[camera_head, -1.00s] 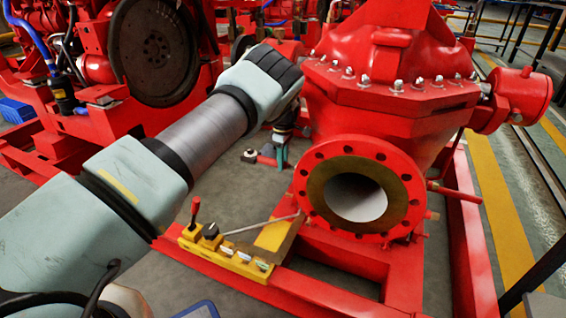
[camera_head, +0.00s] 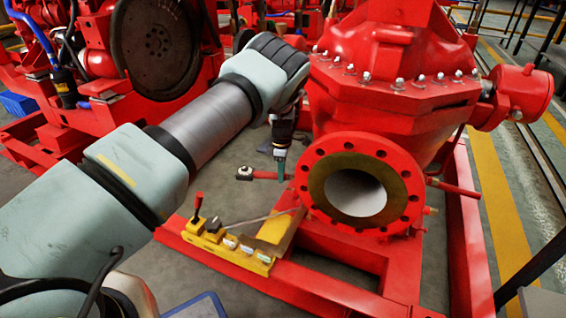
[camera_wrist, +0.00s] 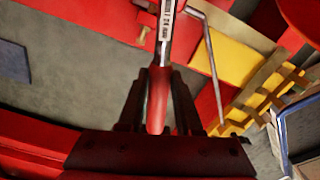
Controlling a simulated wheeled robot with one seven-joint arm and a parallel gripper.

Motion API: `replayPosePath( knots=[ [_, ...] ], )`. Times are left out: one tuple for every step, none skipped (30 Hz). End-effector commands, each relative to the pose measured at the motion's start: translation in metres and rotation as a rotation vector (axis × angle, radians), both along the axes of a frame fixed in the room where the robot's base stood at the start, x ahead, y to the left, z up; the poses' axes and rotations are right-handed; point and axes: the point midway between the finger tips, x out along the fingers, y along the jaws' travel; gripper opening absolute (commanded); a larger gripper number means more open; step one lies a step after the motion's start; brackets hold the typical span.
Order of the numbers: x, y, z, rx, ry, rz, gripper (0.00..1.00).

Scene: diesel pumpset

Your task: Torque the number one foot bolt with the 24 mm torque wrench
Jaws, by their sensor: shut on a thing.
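The torque wrench (camera_head: 266,175) has a red handle and a round metal head (camera_head: 245,173) pointing left in the head view. My gripper (camera_head: 281,160) points down and is shut on its handle, just left of the pump flange. In the wrist view the red handle (camera_wrist: 157,100) sits between my fingers (camera_wrist: 158,115), and its pale, labelled shaft (camera_wrist: 167,20) runs to the top edge. The wrench head is out of that view. A small brass-coloured bolt (camera_wrist: 145,30) shows left of the shaft; I cannot tell whether it is the number one foot bolt.
The red pump (camera_head: 390,110) with its round flange (camera_head: 312,185) stands right of my gripper. A yellow tool rack (camera_head: 228,252) lies on the red base frame (camera_head: 320,290) in front. The red engine (camera_head: 95,75) is behind left. Grey floor lies between engine and frame.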

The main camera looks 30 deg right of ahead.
Motion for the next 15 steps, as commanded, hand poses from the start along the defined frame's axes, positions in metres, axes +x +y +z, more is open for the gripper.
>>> replayPosePath(
  knots=[
    [-0.004, 0.004, 0.006, 0.001, 0.001, 0.037, 0.0],
    [-0.006, 0.006, 0.006, 0.0, 0.001, 0.06, 0.0],
    [-0.009, 0.009, 0.006, 0.001, 0.0, 0.09, 0.0],
    [-0.012, 0.011, 0.005, 0.001, 0.0, 0.113, 0.0],
    [-0.015, 0.011, 0.005, 0.0, -0.001, 0.135, 0.0],
    [-0.019, 0.014, 0.005, 0.0, 0.0, 0.167, 0.0],
    [-0.022, 0.015, 0.005, 0.0, 0.0, 0.189, 0.0],
    [-0.025, 0.016, 0.005, 0.0, 0.0, 0.211, 0.0],
    [-0.028, 0.019, 0.005, 0.001, 0.001, 0.243, 0.0],
    [-0.031, 0.02, 0.005, 0.001, 0.001, 0.265, 0.0],
    [-0.034, 0.022, 0.005, 0.0, 0.0, 0.289, 0.0],
    [-0.038, 0.023, 0.004, 0.0, 0.0, 0.318, 0.0],
    [-0.04, 0.024, 0.004, 0.0, 0.0, 0.338, 0.0],
    [-0.043, 0.025, 0.004, 0.0, 0.0, 0.359, 0.0],
    [-0.046, 0.026, 0.004, 0.0, -0.001, 0.384, 0.0]
  ],
)
